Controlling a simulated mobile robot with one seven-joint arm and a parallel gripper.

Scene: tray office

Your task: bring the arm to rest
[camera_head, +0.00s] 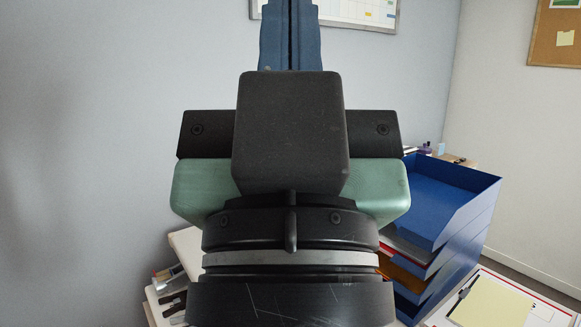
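My gripper (291,20) stands in the middle of the view, seen from behind, with its dark and green body below and its two blue fingers pointing up. The fingers lie side by side with only a thin dark seam between them and no wall showing through, so it looks shut. No object shows between them. The fingers reach the top edge of the picture, so their very ends may be cut off. The gripper appears raised in front of the wall and touches nothing that I can see.
A blue stacked letter tray (470,212) stands at right behind my gripper. A clipboard with yellow paper (492,303) lies at lower right. A light organiser with pens (160,305) is at lower left. A whiteboard (385,22) and corkboard (552,50) hang on the walls. The upper left is free.

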